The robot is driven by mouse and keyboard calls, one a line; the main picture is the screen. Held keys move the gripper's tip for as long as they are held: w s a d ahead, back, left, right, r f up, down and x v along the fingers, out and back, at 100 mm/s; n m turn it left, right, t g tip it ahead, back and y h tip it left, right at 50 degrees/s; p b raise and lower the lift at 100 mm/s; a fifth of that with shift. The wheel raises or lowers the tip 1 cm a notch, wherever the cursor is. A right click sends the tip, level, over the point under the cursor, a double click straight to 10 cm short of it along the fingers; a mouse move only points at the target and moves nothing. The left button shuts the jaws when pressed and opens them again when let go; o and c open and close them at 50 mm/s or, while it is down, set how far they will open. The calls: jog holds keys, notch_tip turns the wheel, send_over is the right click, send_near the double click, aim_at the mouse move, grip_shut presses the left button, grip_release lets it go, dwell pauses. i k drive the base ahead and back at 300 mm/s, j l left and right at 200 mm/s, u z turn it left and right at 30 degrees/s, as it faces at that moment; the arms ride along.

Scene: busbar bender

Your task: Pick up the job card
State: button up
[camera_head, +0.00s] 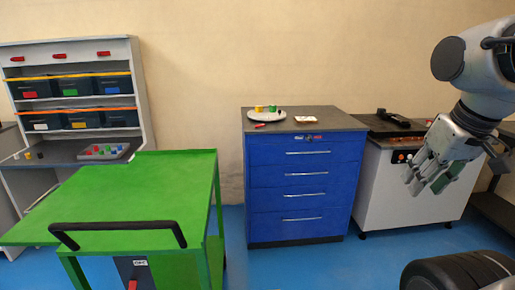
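I cannot make out the job card for certain. A small pale flat item with reddish marks (318,122) lies on top of the blue drawer cabinet (300,187), but it is too small to identify. My gripper (425,186) hangs at the right, pointing down, in front of the white machine cabinet. A dark green patch (446,180) shows at its fingers. I cannot tell whether it is a held thing or part of the gripper.
A round white plate (267,115) with small coloured pieces stands on the blue cabinet. A green cart (155,185) with a black handle is at front left. Shelving with dark bins (73,87) stands behind it. The white machine cabinet (388,205) is at right. Blue floor shows between.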

aim_at(298, 120)
jog(key=i+l, duration=0.9)
jog(key=i, duration=0.85)
jog(key=i+l, duration=0.15)
jog(key=i, duration=0.85)
